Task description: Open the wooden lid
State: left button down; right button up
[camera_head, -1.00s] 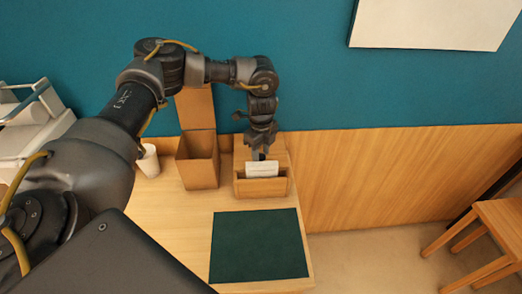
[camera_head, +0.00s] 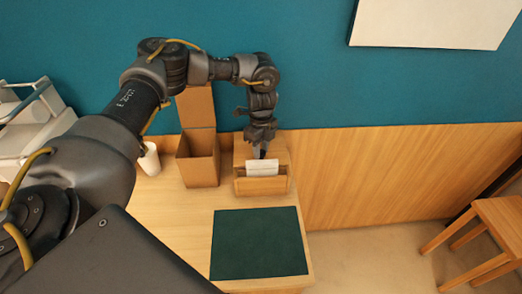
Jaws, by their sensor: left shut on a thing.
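A small wooden box (camera_head: 262,187) stands at the back right of the table, against the wall panel. Its wooden lid (camera_head: 281,155) is at the top, behind a front slot holding a white card (camera_head: 262,169). My left gripper (camera_head: 260,154) points down at the top of the box, just behind the card. It is shut on the lid, though the fingers hide the exact contact. I cannot tell whether the lid is raised. My right gripper is not in view.
A tall open brown container (camera_head: 199,170) stands close to the left of the box, with a white cup (camera_head: 149,160) further left. A dark green mat (camera_head: 259,244) lies in front, with nothing on it. A wooden stool (camera_head: 497,222) stands at the right.

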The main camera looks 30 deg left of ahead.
pick_arm(q)
jog(key=r, duration=0.1)
jog(key=r+g+p, duration=0.1)
jog(key=w+h, duration=0.1)
jog(key=shift+a+r+g, duration=0.4)
jog(key=p, duration=0.1)
jog(key=r+g+p, duration=0.1)
jog(key=shift+w+a+h+p, duration=0.2)
jog(key=shift+w+h+p, duration=0.05)
jog(key=shift+h+p, duration=0.15)
jog(key=shift+w+a+r+p, duration=0.25)
jog(key=shift+w+r+p, duration=0.15)
jog(key=shift+r, duration=0.1)
jog(key=c, duration=1.4)
grip_release()
jog(key=shift+o, duration=0.2)
